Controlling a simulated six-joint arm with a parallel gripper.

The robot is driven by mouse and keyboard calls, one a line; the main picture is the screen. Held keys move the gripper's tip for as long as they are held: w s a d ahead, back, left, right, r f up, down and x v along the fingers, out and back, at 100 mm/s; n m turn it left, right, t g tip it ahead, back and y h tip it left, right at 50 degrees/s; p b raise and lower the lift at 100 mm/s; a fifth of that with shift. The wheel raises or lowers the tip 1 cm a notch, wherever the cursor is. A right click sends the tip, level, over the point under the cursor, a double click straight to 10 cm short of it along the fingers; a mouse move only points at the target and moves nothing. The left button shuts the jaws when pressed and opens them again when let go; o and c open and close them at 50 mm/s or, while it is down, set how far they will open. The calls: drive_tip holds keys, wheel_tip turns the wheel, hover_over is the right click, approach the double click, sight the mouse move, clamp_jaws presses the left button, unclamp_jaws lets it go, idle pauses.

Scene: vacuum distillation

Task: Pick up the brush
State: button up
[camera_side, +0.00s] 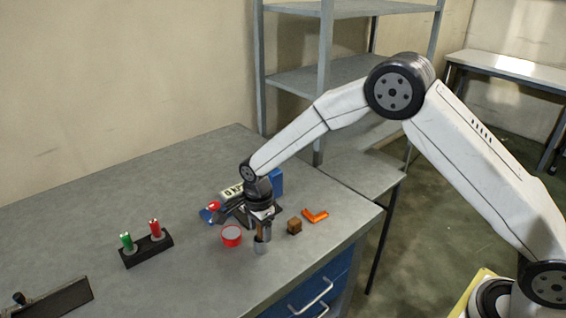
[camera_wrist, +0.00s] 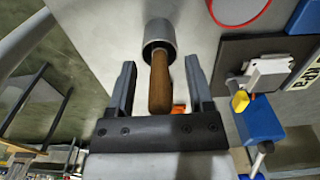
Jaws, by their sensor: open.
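The brush shows as a brown wooden handle (camera_wrist: 160,82) with a grey metal cylinder (camera_wrist: 159,36) at its far end in the wrist view. In the side view the grey cylinder (camera_side: 261,246) stands upright on the bench and the brown handle (camera_side: 261,230) rises from it. I cannot tell whether the cylinder is a cup or part of the brush; no bristles show. My gripper (camera_wrist: 160,66) is open, with one finger on each side of the handle and visible gaps between. In the side view my gripper (camera_side: 262,214) points down just above the handle.
A red-rimmed round thing (camera_side: 231,236) is close left of the cylinder; a brown cube (camera_side: 294,226) and orange L-shaped piece (camera_side: 315,215) are to the right. Blue, white and dark items crowd behind my gripper. A rack (camera_side: 147,250) stands left.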

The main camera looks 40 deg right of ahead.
clamp_jaws()
drive_tip(key=shift+r, duration=0.1)
drive_tip(key=shift+r, duration=4.95)
